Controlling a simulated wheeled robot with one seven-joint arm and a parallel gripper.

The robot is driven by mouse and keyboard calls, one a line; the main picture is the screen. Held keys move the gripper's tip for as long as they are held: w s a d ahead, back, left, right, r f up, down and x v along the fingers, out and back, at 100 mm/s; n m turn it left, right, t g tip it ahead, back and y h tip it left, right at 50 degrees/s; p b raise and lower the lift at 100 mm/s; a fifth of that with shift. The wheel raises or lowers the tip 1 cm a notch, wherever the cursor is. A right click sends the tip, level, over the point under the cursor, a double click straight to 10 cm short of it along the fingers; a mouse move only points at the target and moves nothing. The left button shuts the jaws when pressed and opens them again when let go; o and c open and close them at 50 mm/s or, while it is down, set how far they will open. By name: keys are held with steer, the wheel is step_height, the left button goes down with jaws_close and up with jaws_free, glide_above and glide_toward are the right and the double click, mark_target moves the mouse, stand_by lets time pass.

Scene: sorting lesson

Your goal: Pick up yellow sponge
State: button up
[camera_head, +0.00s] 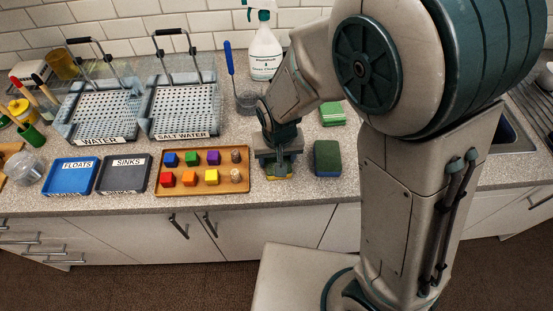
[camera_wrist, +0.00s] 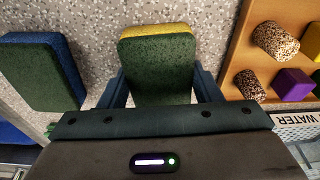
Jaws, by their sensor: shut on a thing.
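The yellow sponge has a dark green scouring top and a yellow body. In the wrist view the yellow sponge (camera_wrist: 157,62) lies between the two fingers of my gripper (camera_wrist: 160,88), green side toward the camera and yellow edge at the far end. My gripper is shut on it. In the head view my gripper (camera_head: 278,165) is low over the counter, right of the wooden tray, and only a thin yellow strip of the sponge (camera_head: 279,178) shows below it. I cannot tell whether the sponge touches the counter.
A blue sponge with a green top (camera_head: 327,158) lies just right of my gripper. A green sponge stack (camera_head: 332,113) lies behind it. A wooden tray (camera_head: 243,191) with coloured blocks is close on the left. Blue FLOATS (camera_head: 70,177) and dark SINKS (camera_head: 124,174) trays are farther left.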

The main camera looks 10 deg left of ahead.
steer(key=shift+r, duration=0.45)
step_height(320, 180, up, 4)
steer(key=shift+w+f+b, duration=0.1)
steer(key=shift+f+b, duration=0.15)
steer(key=shift+b, duration=0.05)
steer(key=w+d+r+b, duration=0.2)
steer(key=w+d+r, duration=0.4)
steer(key=d, duration=0.3)
steer(key=shift+w+r, duration=0.3)
steer(key=shift+w, duration=0.1)
